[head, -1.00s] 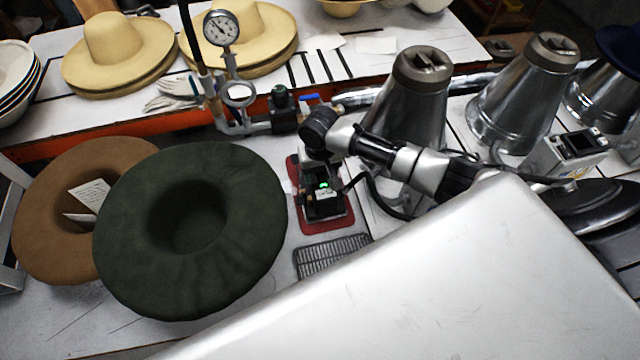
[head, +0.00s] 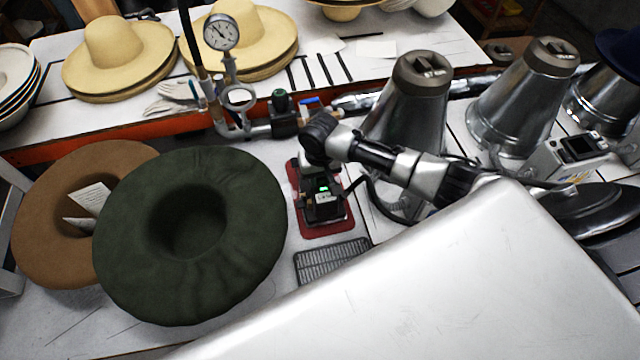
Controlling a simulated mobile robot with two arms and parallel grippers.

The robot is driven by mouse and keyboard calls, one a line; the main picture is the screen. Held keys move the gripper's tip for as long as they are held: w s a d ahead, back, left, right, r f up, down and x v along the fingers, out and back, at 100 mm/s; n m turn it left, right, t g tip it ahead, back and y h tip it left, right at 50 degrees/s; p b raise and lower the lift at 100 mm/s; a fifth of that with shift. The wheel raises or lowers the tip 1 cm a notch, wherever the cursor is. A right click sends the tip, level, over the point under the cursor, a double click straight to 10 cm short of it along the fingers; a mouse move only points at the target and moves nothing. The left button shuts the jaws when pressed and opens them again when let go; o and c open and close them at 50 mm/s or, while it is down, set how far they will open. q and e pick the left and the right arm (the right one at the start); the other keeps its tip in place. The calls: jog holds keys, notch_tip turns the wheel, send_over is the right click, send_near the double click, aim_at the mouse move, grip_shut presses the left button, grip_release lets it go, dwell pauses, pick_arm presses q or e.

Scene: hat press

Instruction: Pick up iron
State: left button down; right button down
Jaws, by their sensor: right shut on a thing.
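My right arm comes in from the right, and my right gripper (head: 320,190) points down over the red mat (head: 327,232). It is shut on the iron (head: 325,217), a dark body with a metal edge low over the mat. The gripper covers much of the iron, so the handle and the finger contact are hidden. I cannot tell whether the iron touches the mat. My left gripper is not in view.
A dark green hat (head: 190,290) and a brown hat (head: 45,240) lie left of the mat. A black grate (head: 330,262) lies in front. A pressure gauge (head: 221,32) on pipework stands behind. Metal cones (head: 405,115) stand to the right.

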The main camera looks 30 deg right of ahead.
jog(key=shift+w+r, duration=0.15)
jog(key=shift+r, duration=0.05)
jog(key=shift+r, duration=0.55)
jog(key=r, duration=0.1)
jog(key=r+b, duration=0.1)
jog(key=r, duration=0.1)
jog(key=shift+d, duration=0.2)
jog(key=s+d+r+p, duration=0.3)
jog(key=d+r, duration=0.1)
jog(key=r, duration=0.2)
jog(key=s+d+r+p, duration=0.3)
jog(key=s+d+r, duration=0.1)
jog(key=r, duration=0.2)
jog(key=shift+s+d+r+p, duration=0.25)
jog(key=shift+d+r+p, duration=0.05)
jog(key=shift+r+p, duration=0.1)
